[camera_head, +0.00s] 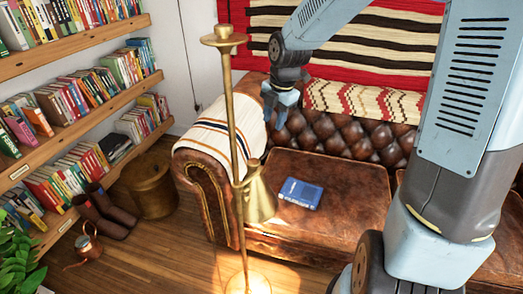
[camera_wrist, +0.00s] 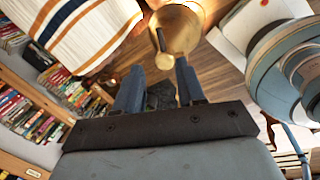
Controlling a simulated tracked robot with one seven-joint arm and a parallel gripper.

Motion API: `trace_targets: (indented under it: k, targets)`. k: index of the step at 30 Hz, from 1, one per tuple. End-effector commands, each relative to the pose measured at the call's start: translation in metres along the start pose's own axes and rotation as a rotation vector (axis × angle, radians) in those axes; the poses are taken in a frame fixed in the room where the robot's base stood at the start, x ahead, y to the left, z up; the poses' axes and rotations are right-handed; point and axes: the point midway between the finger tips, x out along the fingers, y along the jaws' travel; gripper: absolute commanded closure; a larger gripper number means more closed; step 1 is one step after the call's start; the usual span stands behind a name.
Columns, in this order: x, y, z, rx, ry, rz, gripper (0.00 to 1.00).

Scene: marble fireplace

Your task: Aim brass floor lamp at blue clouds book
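The brass floor lamp (camera_head: 233,110) stands in front of the brown leather sofa. Its cone shade (camera_head: 260,196) hangs low on the right of the pole, and its round base (camera_head: 248,284) is on the wooden floor in a bright patch. A blue book (camera_head: 300,193) lies flat on the sofa seat, right of the shade; its cover picture is too small to make out. My gripper (camera_head: 281,106) is above the sofa's left end, right of the pole and apart from it. In the wrist view my gripper (camera_wrist: 158,85) has spread fingers, with brass lamp parts (camera_wrist: 180,28) beyond them.
The sofa's left arm (camera_head: 205,180) carries a striped cloth (camera_head: 213,130). Bookshelves (camera_head: 75,110) line the left wall. A brass pot (camera_head: 152,185), boots (camera_head: 105,212) and a copper can (camera_head: 88,246) stand on the floor. Some floor is free left of the lamp base.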

Motion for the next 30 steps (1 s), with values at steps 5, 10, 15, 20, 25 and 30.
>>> trace_targets:
  k: [5,10,15,20,25,30]
  targets:
    - [0.010,0.003,-0.001,-0.032,0.010,0.001,0.61]
    - [0.030,0.002,-0.002,-0.031,0.012,0.000,0.61]
    - [0.057,0.002,-0.002,-0.031,0.012,-0.001,0.61]
    - [0.081,0.003,-0.003,-0.032,0.011,0.000,0.61]
    - [0.105,0.002,-0.003,-0.029,0.011,0.000,0.61]
    - [0.125,0.003,-0.003,-0.030,0.011,0.001,0.61]
